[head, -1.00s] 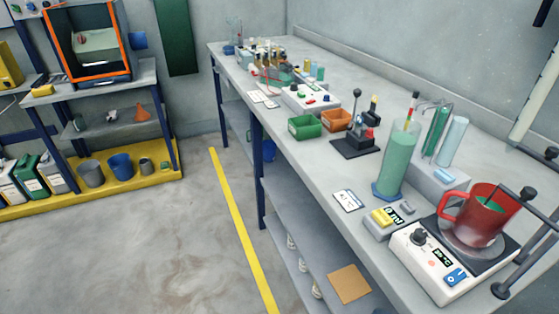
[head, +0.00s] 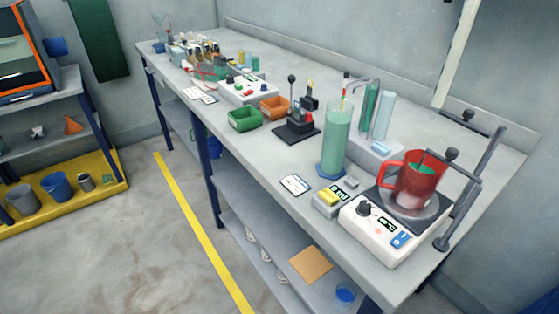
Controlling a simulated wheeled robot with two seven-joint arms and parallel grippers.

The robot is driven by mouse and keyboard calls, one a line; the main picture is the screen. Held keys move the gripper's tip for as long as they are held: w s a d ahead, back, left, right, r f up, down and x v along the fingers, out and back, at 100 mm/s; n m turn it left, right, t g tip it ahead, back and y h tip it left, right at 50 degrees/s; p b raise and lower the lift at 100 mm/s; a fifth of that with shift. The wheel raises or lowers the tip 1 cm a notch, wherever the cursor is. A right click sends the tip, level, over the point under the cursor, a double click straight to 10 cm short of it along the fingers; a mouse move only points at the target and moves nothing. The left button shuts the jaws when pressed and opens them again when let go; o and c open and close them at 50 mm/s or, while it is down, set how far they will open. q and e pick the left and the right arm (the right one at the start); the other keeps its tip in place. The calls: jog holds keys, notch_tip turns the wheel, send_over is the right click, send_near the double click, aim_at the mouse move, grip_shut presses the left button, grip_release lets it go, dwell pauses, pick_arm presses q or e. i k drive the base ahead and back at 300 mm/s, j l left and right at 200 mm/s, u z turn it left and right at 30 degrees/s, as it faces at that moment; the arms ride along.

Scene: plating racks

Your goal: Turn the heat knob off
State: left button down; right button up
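The heat knob is a dark round knob (head: 363,209) on the front left of a white hotplate (head: 372,236) at the bench's near right end. A small dark display and a blue switch (head: 400,240) sit to its right on the same panel. A red mug-like jug (head: 416,183) with green contents stands on the hotplate's round plate. The knob's pointer setting is too small to read. Neither of my grippers is in view.
A metal clamp stand (head: 470,190) rises beside the hotplate. A yellow-topped device (head: 329,200) and a tall green cylinder (head: 336,140) stand to its left. Green (head: 244,120) and orange (head: 273,107) bins sit farther back. The floor before the bench (head: 110,250) is clear.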

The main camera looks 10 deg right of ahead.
aim_at(363, 210)
jog(key=l+z, duration=0.1)
jog(key=z, duration=1.15)
